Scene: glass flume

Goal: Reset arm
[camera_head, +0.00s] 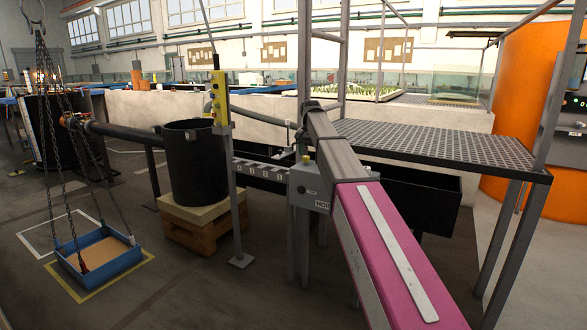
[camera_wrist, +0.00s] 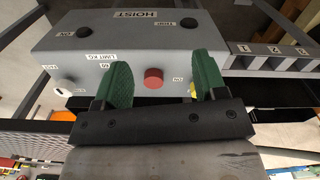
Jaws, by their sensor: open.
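My gripper (camera_wrist: 163,72) is open in the wrist view, its two green fingers apart with nothing between them. It is close to a grey box marked HOIST (camera_wrist: 75,50). A red button (camera_wrist: 153,78) on the box shows between the fingers, and I cannot tell whether either finger touches the box. Black knobs and a white knob (camera_wrist: 64,88) are also on it. In the head view my arm reaches from the lower right towards the same grey box (camera_head: 318,190) on its stand. My fingers are hidden or too small to make out there.
A numbered rail (camera_head: 262,171) adjoins the box. A black tub (camera_head: 193,165) stands on a pallet at left. A blue tray (camera_head: 75,268) hangs on chains above marked floor. A grated platform (camera_head: 430,143) with metal posts is at right. Floor at lower left is clear.

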